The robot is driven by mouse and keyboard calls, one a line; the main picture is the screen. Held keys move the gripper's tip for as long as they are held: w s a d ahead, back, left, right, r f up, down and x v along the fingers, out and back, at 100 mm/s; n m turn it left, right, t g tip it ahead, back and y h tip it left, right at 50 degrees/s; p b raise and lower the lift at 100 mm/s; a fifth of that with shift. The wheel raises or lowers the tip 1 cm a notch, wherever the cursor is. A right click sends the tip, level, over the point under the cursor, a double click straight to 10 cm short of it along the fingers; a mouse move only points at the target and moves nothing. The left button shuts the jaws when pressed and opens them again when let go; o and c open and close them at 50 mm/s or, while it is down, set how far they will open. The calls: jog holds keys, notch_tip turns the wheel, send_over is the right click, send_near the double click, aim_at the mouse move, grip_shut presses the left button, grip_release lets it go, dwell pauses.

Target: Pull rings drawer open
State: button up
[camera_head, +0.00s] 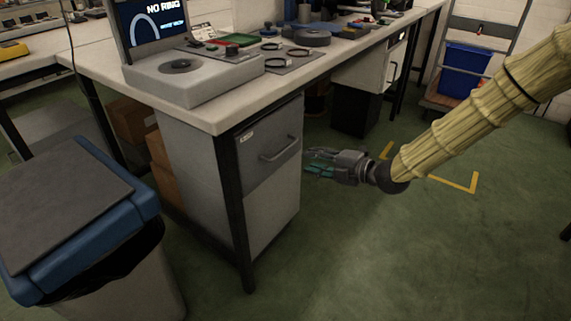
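The drawer (262,157) is the upper front of a grey cabinet under the near end of the workbench. It looks closed, and a small label on it is too small to read. The gripper appears apart from the handle. The inside of the drawer is hidden.
A black bench leg (238,215) stands at the cabinet's left front edge. A blue-lidded bin (75,215) is at the lower left. The workbench (215,118) overhangs the drawer and carries a device with a "NO RING" screen (155,22). Green floor (400,260) is clear at right.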

aim_at(286, 150)
jog(key=shift+n, duration=0.7)
jog(key=shift+w+r+b+x, duration=0.1)
jog(key=shift+r+b+x, duration=0.15)
jog(key=shift+b+x, duration=1.1)
jog(key=shift+w+r+b+x, duration=0.1)
jog(key=shift+r+b+x, duration=0.1)
jog(key=shift+x, duration=2.15)
jog(key=shift+w+r+b+x, duration=0.1)
jog(key=shift+r+b+x, duration=0.15)
jog(key=shift+b+x, duration=1.1)
jog(key=shift+w+a+f+p, duration=0.1)
jog(key=shift+w+a+p, duration=0.15)
jog(key=shift+a+p, duration=0.25)
jog(key=shift+d, duration=0.1)
grip_shut()
